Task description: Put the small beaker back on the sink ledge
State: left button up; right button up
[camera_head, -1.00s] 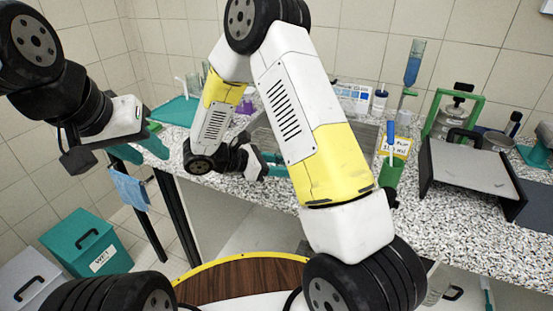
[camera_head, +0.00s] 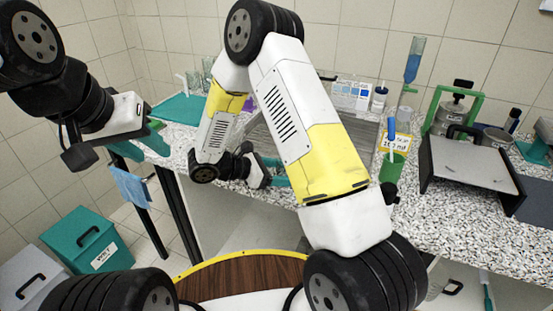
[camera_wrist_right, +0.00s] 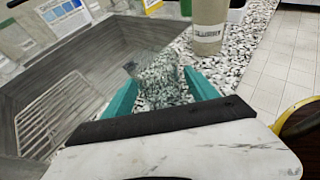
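The small beaker (camera_wrist_right: 160,82) is clear glass and shows in the right wrist view between the teal fingers of my right gripper (camera_wrist_right: 163,85). In the head view my right gripper (camera_head: 272,171) is at the counter's front strip by the sink, partly behind my arm, and the beaker cannot be made out there. My left gripper (camera_head: 143,145) is open and empty, left of the counter.
The grey sink basin (camera_wrist_right: 100,62) lies left of the beaker. A labelled beige container (camera_wrist_right: 210,28) stands beyond it on the ledge. A green holder (camera_head: 392,166), a dark-sided tray (camera_head: 470,163) and a green-framed device (camera_head: 452,112) stand on the right of the counter.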

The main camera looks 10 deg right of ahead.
jog(key=shift+a+r, duration=0.1)
jog(key=shift+r, duration=0.15)
jog(key=v, duration=1.1)
jog(key=shift+a, duration=0.15)
jog(key=shift+r, duration=0.25)
jog(key=s+d+r+m+t+y, duration=0.1)
jog(key=s+d+r+m+y, duration=0.4)
jog(key=s+r+m+y, duration=0.2)
jog(key=s+d+r+m+t+y, duration=0.2)
jog(key=s+d+r+m+y, duration=0.3)
jog(key=s+r+m+y, duration=0.3)
notch_tip(320, 180, up, 4)
jog(key=m, duration=0.4)
jog(key=shift+s+m+t, duration=0.3)
jog(key=shift+s, duration=0.05)
